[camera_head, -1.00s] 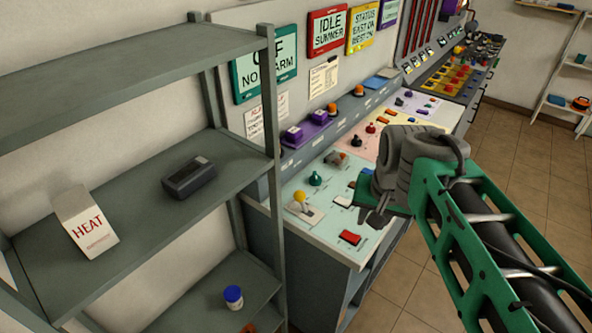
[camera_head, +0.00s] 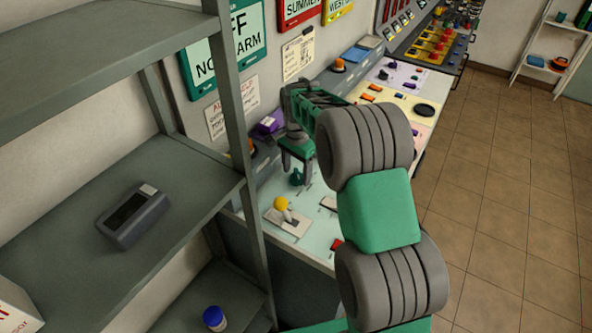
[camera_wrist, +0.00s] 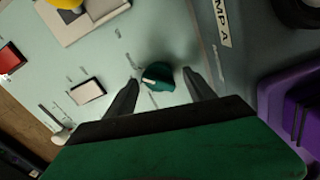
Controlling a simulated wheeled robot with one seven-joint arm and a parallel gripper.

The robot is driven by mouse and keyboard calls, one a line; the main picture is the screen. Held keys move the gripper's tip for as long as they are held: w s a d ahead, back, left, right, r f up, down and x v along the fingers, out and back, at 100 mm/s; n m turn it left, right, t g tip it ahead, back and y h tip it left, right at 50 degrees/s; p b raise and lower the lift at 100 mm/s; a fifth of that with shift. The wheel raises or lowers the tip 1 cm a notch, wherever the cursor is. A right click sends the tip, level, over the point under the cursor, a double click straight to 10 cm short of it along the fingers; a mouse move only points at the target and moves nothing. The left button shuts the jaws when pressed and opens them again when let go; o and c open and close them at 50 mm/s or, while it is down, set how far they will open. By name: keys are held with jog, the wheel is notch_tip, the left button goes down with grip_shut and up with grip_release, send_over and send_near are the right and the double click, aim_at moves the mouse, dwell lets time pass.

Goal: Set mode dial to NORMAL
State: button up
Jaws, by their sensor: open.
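A green dial (camera_head: 297,177) sits on the pale green panel section (camera_head: 322,238), directly below my gripper. It also shows in the wrist view (camera_wrist: 160,75), with a white pointer mark on its left side. Tick marks lie on the panel near it, but I cannot read a NORMAL label. My gripper (camera_head: 297,166) is open and points down at the dial. In the wrist view, its two dark fingers (camera_wrist: 160,80) stand on either side of the dial, and I see a gap to each. I cannot tell how far above the panel the fingertips are.
A yellow-knobbed lever (camera_head: 281,205) stands on the panel in front of the dial. A white rocker (camera_wrist: 87,91) and a red switch (camera_wrist: 10,58) are nearby. A grey shelf (camera_head: 190,215) fills the left. Floor (camera_head: 500,210) is clear on the right.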

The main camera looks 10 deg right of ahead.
jog(key=shift+f, duration=0.5)
jog(key=shift+d, duration=0.1)
jog(key=c, duration=1.2)
jog(key=shift+c, duration=0.2)
jog(key=shift+n, duration=0.3)
jog(key=n+b, duration=0.1)
jog(key=n, duration=0.2)
jog(key=shift+n, duration=0.3)
jog(key=shift+r+n+b, duration=0.1)
jog(key=shift+n+b, duration=0.45)
jog(key=shift+n, duration=1.75)
jog(key=o, duration=1.2)
